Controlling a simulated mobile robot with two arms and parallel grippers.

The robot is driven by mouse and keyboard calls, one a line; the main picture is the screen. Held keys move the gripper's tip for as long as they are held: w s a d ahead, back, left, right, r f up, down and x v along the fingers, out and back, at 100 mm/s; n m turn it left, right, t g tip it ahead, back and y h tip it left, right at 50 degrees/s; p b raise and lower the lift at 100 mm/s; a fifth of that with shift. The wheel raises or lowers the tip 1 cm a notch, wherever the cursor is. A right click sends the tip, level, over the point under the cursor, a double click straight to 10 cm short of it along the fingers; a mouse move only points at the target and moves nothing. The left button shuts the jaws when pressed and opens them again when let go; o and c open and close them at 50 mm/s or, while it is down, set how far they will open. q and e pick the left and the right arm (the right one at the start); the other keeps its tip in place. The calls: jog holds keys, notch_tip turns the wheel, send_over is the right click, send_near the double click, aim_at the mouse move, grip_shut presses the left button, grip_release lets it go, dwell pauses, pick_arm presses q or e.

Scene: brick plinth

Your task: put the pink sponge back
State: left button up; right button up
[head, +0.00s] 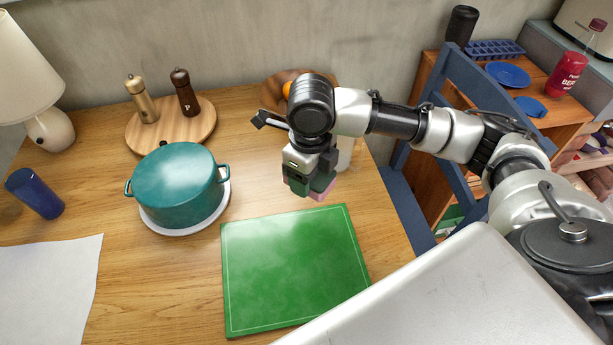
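My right gripper (311,184) hangs from the arm that comes in from the right. It points down over the table, just beyond the far edge of the green cutting board. A pink sponge (324,191) shows as a small pink strip with green above it at the fingertips. The gripper appears shut on it, and the fingers hide most of it. I cannot tell exactly how high it is above the table. My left gripper is not in view.
A green cutting board (292,265) lies bare in front. A teal pot (178,187), a round wooden board (170,139) with two mills, a blue cup (35,193) and a lamp (47,130) stand left. A bowl (270,92) is partly hidden behind my arm. A blue chair (400,205) stands right.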

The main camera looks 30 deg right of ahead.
jog(key=shift+s+d, duration=0.1)
jog(key=shift+d, duration=0.5)
jog(key=shift+d+f, duration=0.1)
jog(key=b, duration=0.1)
send_over(272, 191)
notch_tip(272, 191, down, 6)
jog(key=shift+f, duration=2.25)
jog(key=shift+f, duration=0.1)
jog(key=o, duration=0.9)
jog(key=shift+c, duration=0.2)
notch_tip(272, 191, up, 12)
jog(key=shift+p, duration=0.3)
